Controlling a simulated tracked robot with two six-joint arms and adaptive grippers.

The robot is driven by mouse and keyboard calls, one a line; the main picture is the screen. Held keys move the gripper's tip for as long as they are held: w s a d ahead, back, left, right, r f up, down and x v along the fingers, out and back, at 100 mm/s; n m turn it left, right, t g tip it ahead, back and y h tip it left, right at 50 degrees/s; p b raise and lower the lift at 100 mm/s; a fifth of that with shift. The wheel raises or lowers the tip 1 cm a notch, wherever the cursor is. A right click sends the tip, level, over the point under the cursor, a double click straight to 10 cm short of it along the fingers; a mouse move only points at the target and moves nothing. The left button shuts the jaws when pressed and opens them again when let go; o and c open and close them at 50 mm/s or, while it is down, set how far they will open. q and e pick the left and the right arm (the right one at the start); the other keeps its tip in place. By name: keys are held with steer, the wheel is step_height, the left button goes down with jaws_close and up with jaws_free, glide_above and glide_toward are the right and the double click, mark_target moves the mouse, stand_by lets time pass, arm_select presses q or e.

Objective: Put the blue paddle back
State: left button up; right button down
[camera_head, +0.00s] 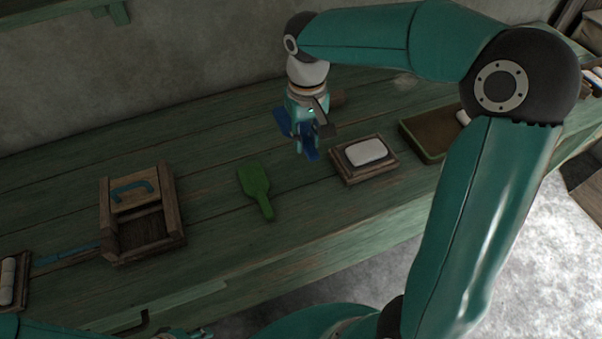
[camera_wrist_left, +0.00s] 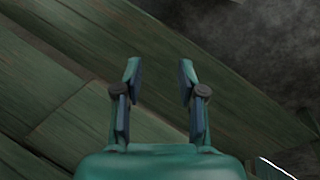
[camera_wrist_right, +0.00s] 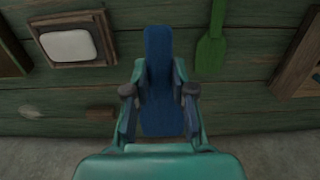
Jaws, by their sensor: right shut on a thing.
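The blue paddle (camera_wrist_right: 160,80) is between the fingers of my right gripper (camera_wrist_right: 160,95), which is shut on it. In the right wrist view it runs lengthwise between the fingers, away from the wrist. In the head view my right gripper (camera_head: 308,134) points down over the back of the bench, and parts of the blue paddle (camera_head: 283,121) show on both sides of the fingers. How far it is above the bench is hard to tell. My left gripper (camera_wrist_left: 160,85) is open and empty in the left wrist view, with green planks beyond it.
A green paddle (camera_head: 254,184) lies on the green bench (camera_head: 215,165). Left of it stands a wooden box (camera_head: 168,195) with a blue handle. A framed tray (camera_head: 345,173) with a white block is right of my gripper; another tray (camera_head: 428,136) lies farther right.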

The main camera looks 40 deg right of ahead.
mark_target(306, 190)
step_height(306, 190, down, 17)
steer(key=shift+r, duration=0.2)
stand_by(0.3)
steer(key=c, duration=1)
jaws_free()
steer(key=shift+r, duration=0.1)
step_height(306, 190, up, 12)
steer(key=shift+f, duration=0.1)
